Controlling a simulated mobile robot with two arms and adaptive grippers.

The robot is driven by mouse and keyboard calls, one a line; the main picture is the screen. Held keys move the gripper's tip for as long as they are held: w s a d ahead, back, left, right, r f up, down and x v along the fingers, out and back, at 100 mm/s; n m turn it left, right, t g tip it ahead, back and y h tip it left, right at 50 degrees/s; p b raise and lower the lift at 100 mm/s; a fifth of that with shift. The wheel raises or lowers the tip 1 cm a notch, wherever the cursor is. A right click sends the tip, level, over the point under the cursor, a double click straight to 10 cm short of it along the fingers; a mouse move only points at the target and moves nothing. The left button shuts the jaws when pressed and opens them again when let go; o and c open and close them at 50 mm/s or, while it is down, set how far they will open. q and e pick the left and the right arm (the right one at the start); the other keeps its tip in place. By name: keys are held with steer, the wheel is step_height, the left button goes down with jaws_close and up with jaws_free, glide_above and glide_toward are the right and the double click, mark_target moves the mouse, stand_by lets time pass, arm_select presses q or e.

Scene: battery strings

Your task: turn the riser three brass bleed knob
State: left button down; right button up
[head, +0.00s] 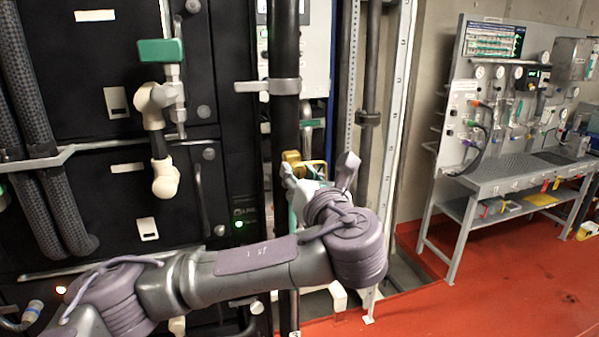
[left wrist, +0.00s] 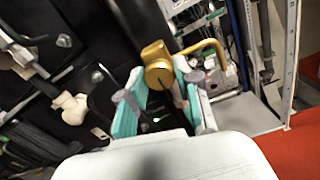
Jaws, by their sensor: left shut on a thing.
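The brass bleed knob (head: 291,157) sits low on the black vertical riser pipe (head: 284,50), with a curved yellow-brass pipe to its right. I cannot read a label for riser three. My right gripper is in neither view.
A green-handled valve (head: 161,51) with a cream elbow stands on the black cabinet at left. A clamp (head: 267,86) holds the riser above the knob. A metal bench (head: 500,178) with gauges stands at right. The red floor (head: 470,290) is clear in front.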

arm_select(q)
steer(key=shift+f, duration=0.25)
steer(key=c, duration=1.2)
jaws_free()
steer(key=o, duration=0.4)
steer(key=shift+r, duration=0.15)
steer(key=shift+s, duration=0.1)
steer(key=v, duration=1.2)
